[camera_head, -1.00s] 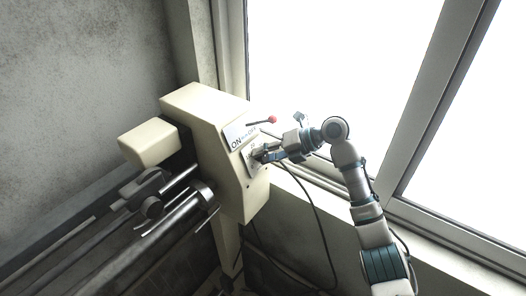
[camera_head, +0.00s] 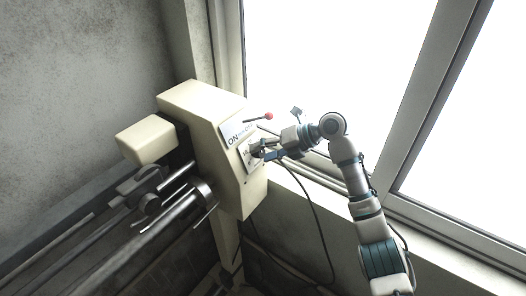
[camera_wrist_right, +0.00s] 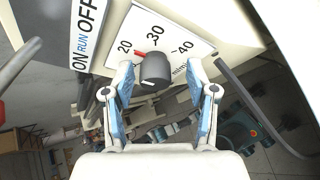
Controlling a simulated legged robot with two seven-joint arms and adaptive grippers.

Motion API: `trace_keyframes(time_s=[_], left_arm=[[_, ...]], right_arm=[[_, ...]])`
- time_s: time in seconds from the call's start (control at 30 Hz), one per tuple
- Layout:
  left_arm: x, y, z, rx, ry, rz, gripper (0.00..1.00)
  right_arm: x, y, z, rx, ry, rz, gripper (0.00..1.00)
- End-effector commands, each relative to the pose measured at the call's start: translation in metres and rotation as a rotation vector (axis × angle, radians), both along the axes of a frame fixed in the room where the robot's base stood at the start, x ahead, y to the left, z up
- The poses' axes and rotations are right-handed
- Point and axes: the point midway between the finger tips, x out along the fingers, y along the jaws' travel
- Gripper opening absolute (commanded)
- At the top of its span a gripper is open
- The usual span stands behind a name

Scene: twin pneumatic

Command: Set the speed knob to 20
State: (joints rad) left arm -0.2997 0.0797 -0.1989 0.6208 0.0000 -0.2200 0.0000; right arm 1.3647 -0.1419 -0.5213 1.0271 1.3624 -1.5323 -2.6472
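The dark grey speed knob (camera_wrist_right: 155,70) sits on a white dial plate (camera_wrist_right: 178,28) marked 20, 30 and 40. Its red pointer (camera_wrist_right: 140,53) points up-left, close to the 20 mark. My right gripper (camera_wrist_right: 162,68) is open, with one blue-padded finger on each side of the knob and visible gaps between. In the head view my right gripper (camera_head: 263,154) is at the dial plate (camera_head: 251,160) on the machine's side, and its fingers hide most of the knob. My left gripper is not in view.
The cream machine housing (camera_head: 213,130) carries an ON/RUN/OFF plate (camera_head: 234,137) and a red-tipped lever (camera_head: 268,116) above the dial. A window frame (camera_head: 432,100) stands behind my right arm. A dark cable (camera_head: 318,205) hangs below.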

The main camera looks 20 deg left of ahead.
Motion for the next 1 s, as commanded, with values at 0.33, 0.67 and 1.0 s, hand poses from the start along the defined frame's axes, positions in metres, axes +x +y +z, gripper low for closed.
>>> trace_keyframes(time_s=[0.33,0.67,1.0], left_arm=[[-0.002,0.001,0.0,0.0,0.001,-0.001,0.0],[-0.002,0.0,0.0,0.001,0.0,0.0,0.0],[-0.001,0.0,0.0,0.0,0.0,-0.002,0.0]], right_arm=[[0.002,-0.023,0.017,-0.001,-0.002,-0.003,0.57],[0.006,-0.084,0.054,0.002,0.0,-0.003,0.57],[0.007,-0.1,0.065,0.0,0.001,-0.001,0.57]])
